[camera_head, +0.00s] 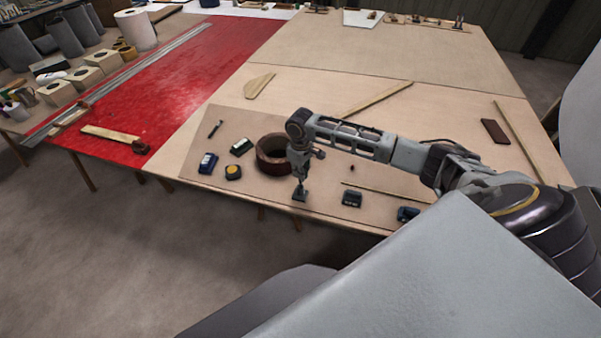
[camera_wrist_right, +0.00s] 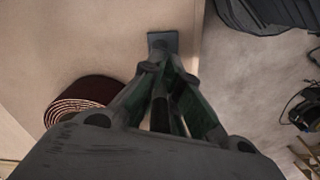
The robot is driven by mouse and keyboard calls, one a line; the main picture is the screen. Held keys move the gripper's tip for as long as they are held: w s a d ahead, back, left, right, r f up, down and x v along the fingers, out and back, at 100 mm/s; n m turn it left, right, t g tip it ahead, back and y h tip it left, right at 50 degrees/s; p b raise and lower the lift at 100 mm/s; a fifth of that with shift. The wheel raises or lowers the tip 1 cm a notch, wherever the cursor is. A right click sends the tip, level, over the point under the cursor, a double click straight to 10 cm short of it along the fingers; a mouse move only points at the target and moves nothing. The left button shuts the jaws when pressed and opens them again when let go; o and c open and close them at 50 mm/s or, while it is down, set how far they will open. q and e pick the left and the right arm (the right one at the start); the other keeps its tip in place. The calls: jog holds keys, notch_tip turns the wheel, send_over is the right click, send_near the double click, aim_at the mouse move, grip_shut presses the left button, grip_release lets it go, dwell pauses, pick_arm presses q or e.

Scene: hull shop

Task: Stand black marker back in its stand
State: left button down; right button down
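My right gripper (camera_head: 300,187) points down near the front edge of the table, just above a small dark square stand (camera_head: 300,196). In the right wrist view the stand (camera_wrist_right: 163,42) shows just beyond the fingertips. The fingers (camera_wrist_right: 165,72) of that gripper come together around a narrow dark upright shape, which looks like the black marker (camera_wrist_right: 160,112). The fingers hide most of it. I cannot tell whether its lower end is inside the stand or just above it. My left gripper is not in view.
A brown coil (camera_head: 272,154) stands close behind and left of the gripper. A yellow-and-black tape measure (camera_head: 233,172) and blue device (camera_head: 208,163) lie left. A dark small box (camera_head: 352,198) and thin strip (camera_head: 375,193) lie right. The table's front edge is close.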

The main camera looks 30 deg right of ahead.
jog(key=shift+f+p, duration=0.3)
jog(key=shift+p, duration=0.15)
dwell(1.3)
jog(key=shift+p, duration=0.55)
dwell(0.6)
jog(key=shift+f, duration=0.7)
dwell(1.3)
jog(key=shift+f+p, duration=0.3)
jog(key=shift+p, duration=0.15)
dwell(0.9)
jog(key=shift+p, duration=0.35)
dwell(0.5)
jog(key=shift+f, duration=0.15)
dwell(0.8)
